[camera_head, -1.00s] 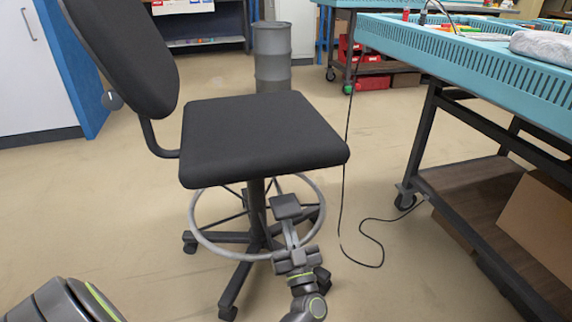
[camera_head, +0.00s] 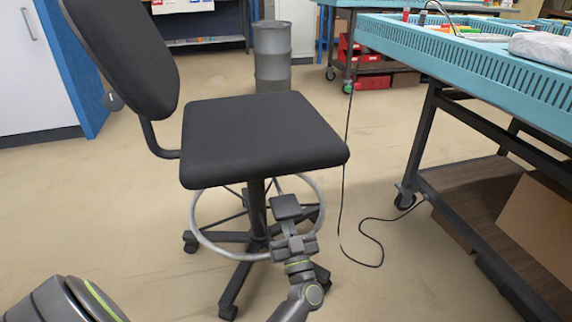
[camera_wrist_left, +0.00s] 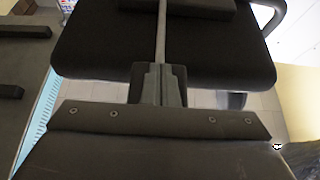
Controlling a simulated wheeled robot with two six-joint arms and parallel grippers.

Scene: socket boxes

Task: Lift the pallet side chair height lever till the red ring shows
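The black office chair's seat (camera_head: 262,135) stands in the middle of the head view. Under its front edge is a dark square paddle (camera_head: 285,206), which appears to be the end of the height lever. In the left wrist view its thin grey rod (camera_wrist_left: 161,30) runs from the paddle (camera_wrist_left: 136,80) toward the seat's underside (camera_wrist_left: 95,45). My left gripper (camera_head: 291,228) is just below the paddle. In the wrist view its narrow fingers (camera_wrist_left: 161,85) look closed together and overlap the paddle; contact is unclear. I see no red ring. My right gripper is out of view.
A grey foot ring (camera_head: 202,235) and the chair's base legs (camera_head: 236,285) surround the column near my left wrist. A teal workbench (camera_head: 480,65) with a lower shelf stands at the right. A black cable (camera_head: 372,240) lies on the floor.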

